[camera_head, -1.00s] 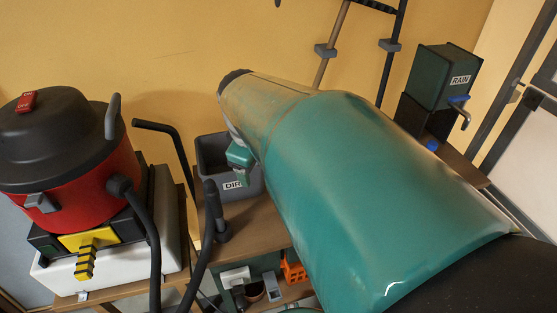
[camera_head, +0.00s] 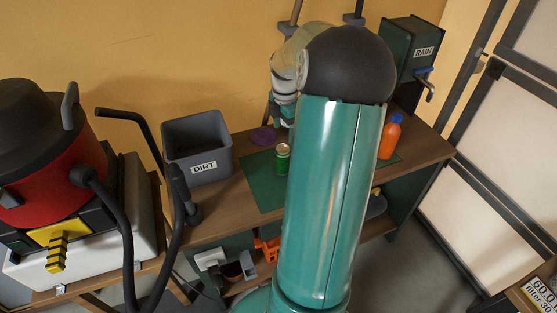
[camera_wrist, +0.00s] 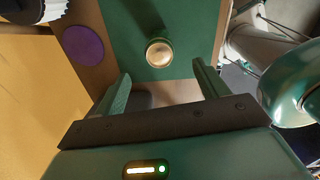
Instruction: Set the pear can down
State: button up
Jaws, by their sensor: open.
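The pear can, as I take it, is a small green can with a pale metal top (camera_head: 282,160), standing upright on the green mat (camera_head: 260,182) on the wooden bench. In the wrist view its round pale top (camera_wrist: 159,52) shows from above, with the mat (camera_wrist: 190,20) around it. My gripper (camera_wrist: 163,84) is open in the wrist view, its two fingers apart with nothing between them. The can lies beyond the fingertips, clear of both. In the head view my arm hides part of the mat and most of the gripper.
A grey DIRT bin (camera_head: 200,150) stands left of the mat, and a purple disc (camera_head: 264,136) lies behind the can. An orange bottle with a blue cap (camera_head: 390,138) stands to the right. The RAIN box (camera_head: 412,60) with a tap is at the back right.

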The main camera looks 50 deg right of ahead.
aim_at(284, 148)
notch_tip(284, 148, down, 8)
jog(key=shift+f, duration=0.1)
jog(key=f, duration=0.5)
jog(key=shift+w+a+f, duration=0.2)
jog(key=shift+f, duration=0.05)
jog(key=c, duration=1.1)
jog(key=shift+c, duration=0.2)
jog(key=shift+r, duration=0.15)
